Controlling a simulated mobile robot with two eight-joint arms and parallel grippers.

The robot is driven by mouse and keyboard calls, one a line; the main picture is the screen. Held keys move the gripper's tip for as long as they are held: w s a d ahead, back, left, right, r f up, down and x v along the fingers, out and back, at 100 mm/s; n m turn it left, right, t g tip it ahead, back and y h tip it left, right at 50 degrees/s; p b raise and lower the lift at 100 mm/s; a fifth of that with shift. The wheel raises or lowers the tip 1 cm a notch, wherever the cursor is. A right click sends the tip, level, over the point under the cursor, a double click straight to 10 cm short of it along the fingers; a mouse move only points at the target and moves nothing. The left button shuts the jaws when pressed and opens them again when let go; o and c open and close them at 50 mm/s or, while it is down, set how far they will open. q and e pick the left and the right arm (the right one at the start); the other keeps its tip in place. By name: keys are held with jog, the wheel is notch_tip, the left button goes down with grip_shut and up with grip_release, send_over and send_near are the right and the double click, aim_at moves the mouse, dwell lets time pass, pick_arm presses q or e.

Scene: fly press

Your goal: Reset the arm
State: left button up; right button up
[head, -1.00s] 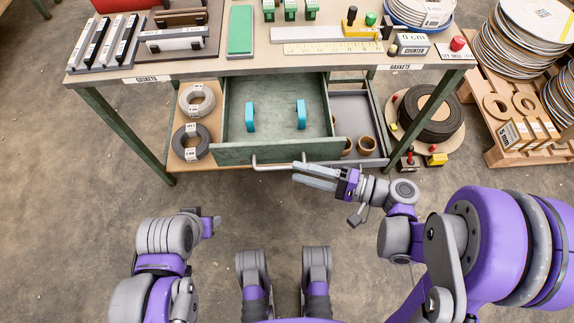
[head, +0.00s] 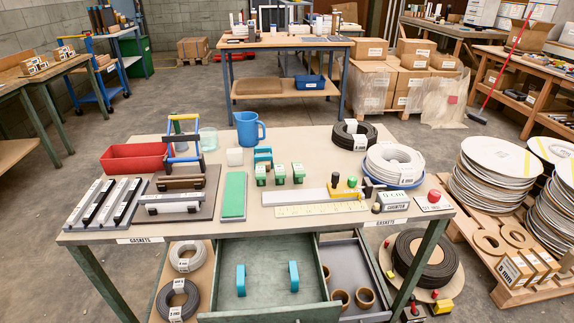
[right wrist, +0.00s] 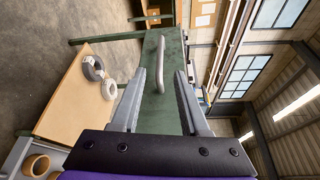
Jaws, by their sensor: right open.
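My right gripper (right wrist: 161,75) shows in the right wrist view, its two grey fingers apart with nothing held between them. The green drawer front (right wrist: 163,110) shows between and beyond the fingers. Neither of my grippers shows in the head view, and my left gripper is in no current frame. The green drawer (head: 265,284) is pulled open under the workbench and holds two blue pieces (head: 241,280) standing upright.
A pallet of stacked discs (head: 492,172) stands at the right.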

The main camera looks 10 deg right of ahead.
jog(key=s+f+n+g+h, duration=0.2)
jog(key=s+f+g+h, duration=0.15)
jog(key=f+h, duration=0.4)
jog(key=s+d+r+n+t+h, duration=0.2)
jog(key=s+d+r+n+h, duration=0.25)
jog(key=d+h, duration=0.3)
pick_arm(q)
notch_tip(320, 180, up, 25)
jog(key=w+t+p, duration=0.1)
jog(key=p, duration=2.1)
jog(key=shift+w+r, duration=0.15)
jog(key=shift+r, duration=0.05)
pick_arm(e)
notch_tip(320, 180, up, 24)
jog(key=w, duration=0.2)
jog(key=shift+a+r+h, duration=0.2)
jog(key=shift+a+h, duration=0.05)
jog(key=shift+h, duration=0.15)
jog(key=shift+s+t, duration=0.1)
jog(key=shift+t, duration=0.15)
